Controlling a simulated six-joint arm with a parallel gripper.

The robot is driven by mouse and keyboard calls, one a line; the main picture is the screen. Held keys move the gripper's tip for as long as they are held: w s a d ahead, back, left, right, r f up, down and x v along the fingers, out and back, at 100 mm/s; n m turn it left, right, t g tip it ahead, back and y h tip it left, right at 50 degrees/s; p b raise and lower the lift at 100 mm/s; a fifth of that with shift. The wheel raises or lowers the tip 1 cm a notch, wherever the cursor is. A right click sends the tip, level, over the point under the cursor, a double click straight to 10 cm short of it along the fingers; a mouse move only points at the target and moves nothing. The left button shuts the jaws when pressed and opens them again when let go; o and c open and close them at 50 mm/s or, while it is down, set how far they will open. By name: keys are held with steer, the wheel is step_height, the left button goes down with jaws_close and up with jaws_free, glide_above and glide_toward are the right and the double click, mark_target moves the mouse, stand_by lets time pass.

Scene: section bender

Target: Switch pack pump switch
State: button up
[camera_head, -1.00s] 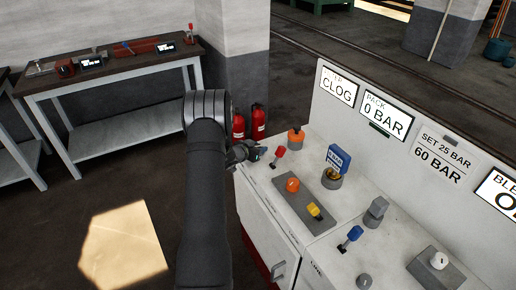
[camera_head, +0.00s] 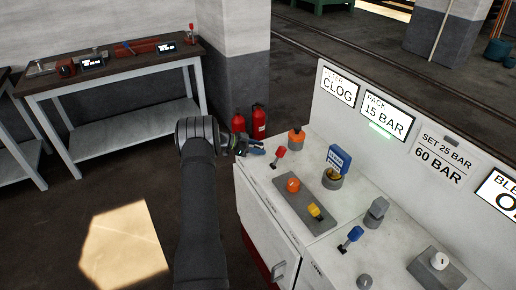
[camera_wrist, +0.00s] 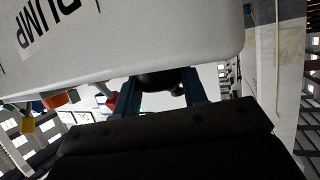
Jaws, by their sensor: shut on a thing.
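My gripper (camera_head: 250,147) is at the far left end of the white console (camera_head: 262,218), beside the red-topped lever. In the wrist view its two blue fingers (camera_wrist: 160,92) stand on either side of a dark rounded knob (camera_wrist: 157,82), which I take as the pump switch. It sits by the edge of a white panel lettered "PUMP" (camera_wrist: 50,30), seen upside down. The gripper is shut on this knob, and the fingers partly hide it. In the head view I cannot make out the knob. The pack display (camera_head: 386,114) reads 15 BAR, with a green lamp (camera_head: 381,131) lit below it.
Near my gripper stand a red-topped lever (camera_head: 280,153) and an orange-capped part (camera_head: 296,138). Red extinguishers (camera_head: 258,122) stand behind.

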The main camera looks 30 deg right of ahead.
steer(key=shift+r+m+g, duration=0.1)
steer(key=shift+m+g, duration=0.2)
steer(key=shift+m, duration=0.1)
steer(key=o, duration=1)
steer(key=v, duration=1.7)
steer(key=shift+w+a+r, duration=0.1)
steer(key=shift+w+a, duration=0.05)
steer(key=x, duration=1.7)
steer(key=shift+d, duration=0.2)
steer(key=shift+a, duration=0.1)
